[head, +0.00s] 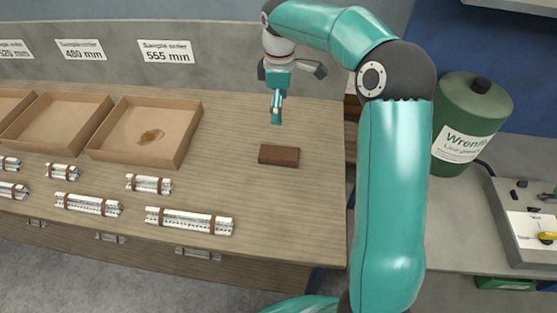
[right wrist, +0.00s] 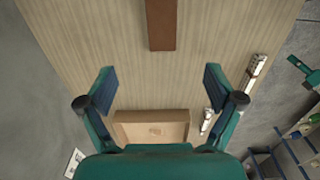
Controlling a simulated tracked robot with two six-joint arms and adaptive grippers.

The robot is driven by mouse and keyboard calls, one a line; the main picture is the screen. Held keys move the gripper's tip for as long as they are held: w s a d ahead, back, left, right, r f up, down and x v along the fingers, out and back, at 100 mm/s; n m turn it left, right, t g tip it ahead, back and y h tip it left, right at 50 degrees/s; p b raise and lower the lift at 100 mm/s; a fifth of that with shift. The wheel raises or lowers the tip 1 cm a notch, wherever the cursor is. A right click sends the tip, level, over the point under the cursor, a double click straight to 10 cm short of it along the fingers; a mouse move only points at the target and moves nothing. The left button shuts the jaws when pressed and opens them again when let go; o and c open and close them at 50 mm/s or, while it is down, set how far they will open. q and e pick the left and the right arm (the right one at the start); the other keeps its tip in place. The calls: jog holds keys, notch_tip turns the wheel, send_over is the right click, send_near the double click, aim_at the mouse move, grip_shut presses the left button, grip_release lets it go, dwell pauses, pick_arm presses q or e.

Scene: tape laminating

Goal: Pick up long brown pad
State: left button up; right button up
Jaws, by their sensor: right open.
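A brown pad (head: 279,155), a flat dark rectangular block, lies alone on the wooden table right of the cardboard trays. In the right wrist view the brown pad (right wrist: 161,24) shows as a long strip at the top edge, partly cut off. My right gripper (head: 276,116) hangs above the table just behind the pad, apart from it. In the right wrist view my right gripper (right wrist: 160,82) is open, with bare table between its fingers. My left gripper is out of view.
Shallow cardboard trays (head: 178,166) stand at the left, one with a brown stain inside. Several silver wrapped bundles (head: 190,221) lie in front of them. A green canister (head: 470,110) stands on the right bench. The table around the pad is clear.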

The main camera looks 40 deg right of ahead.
send_over(279, 152)
notch_tip(279, 152, down, 12)
jog(key=shift+r, duration=0.1)
jog(key=shift+a+f, duration=0.1)
jog(key=shift+f, duration=2.6)
jog(key=shift+s, duration=0.1)
jog(key=c, duration=1.2)
jog(key=shift+c, duration=0.2)
jog(key=shift+r, duration=0.15)
notch_tip(279, 152, up, 20)
jog(key=shift+p, duration=0.35)
